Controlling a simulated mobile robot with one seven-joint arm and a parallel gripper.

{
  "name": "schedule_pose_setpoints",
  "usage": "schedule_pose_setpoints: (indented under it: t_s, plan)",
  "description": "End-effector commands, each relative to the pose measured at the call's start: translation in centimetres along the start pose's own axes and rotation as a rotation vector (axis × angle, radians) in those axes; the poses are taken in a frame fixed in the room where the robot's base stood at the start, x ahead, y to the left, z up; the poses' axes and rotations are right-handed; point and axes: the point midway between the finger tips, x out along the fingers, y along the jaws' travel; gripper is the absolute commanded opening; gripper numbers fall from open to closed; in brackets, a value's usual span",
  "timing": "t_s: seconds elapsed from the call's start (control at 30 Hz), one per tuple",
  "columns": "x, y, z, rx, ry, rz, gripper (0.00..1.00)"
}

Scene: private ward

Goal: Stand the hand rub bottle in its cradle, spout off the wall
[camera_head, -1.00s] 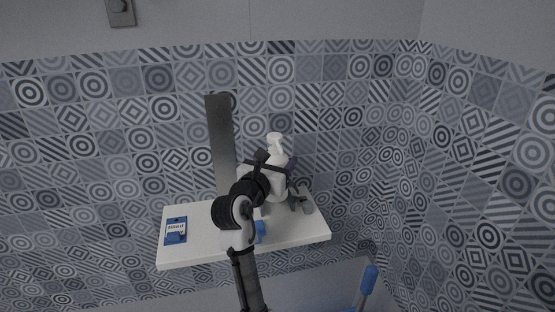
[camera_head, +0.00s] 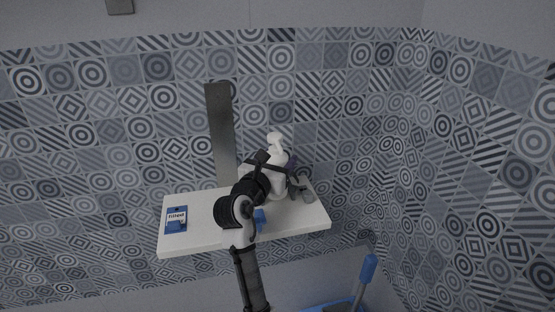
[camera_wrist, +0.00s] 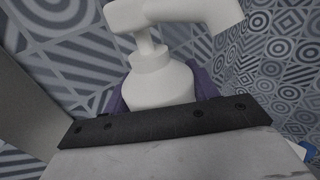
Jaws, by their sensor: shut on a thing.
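The hand rub bottle (camera_head: 277,141) is white with a pump top. It is upright over the right part of the white shelf (camera_head: 200,238). My gripper (camera_head: 272,165) is shut on the bottle; my wrist hides its lower part. In the wrist view the bottle (camera_wrist: 158,82) stands behind my dark gripper bar, and its spout reaches to the upper right. Purple parts (camera_wrist: 203,84) show on both sides of the bottle; I cannot tell whether they belong to the cradle. The cradle is not clearly seen, and whether the bottle touches the shelf is hidden.
A blue and white labelled pack (camera_head: 176,219) is at the shelf's left end. A grey fitting (camera_head: 301,189) sits right of the bottle. A tall grey strip (camera_head: 221,135) rises behind the shelf. A blue-ended handle (camera_head: 367,268) stands below right. The shelf's left middle is clear.

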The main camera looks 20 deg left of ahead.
Motion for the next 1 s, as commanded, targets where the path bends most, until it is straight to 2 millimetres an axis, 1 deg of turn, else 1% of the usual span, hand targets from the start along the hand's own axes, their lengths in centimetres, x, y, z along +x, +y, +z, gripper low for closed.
schedule_pose_setpoints:
  t_s: [0.17, 0.57, 0.6, 0.77, 0.8, 1.0]
  plan:
    - [-0.01, -0.02, 0.03, 0.001, -0.002, 0.0, 0.26]
    - [0.0, -0.05, -0.59, 0.0, -0.001, -0.001, 0.26]
    - [0.0, -0.04, -0.61, 0.0, -0.001, 0.0, 0.61]
    - [0.0, -0.02, -0.62, 0.0, -0.001, 0.0, 0.82]
    - [0.0, -0.02, -0.63, 0.0, -0.001, 0.0, 0.84]
    - [0.01, 0.0, -0.76, -0.001, 0.002, 0.0, 0.84]
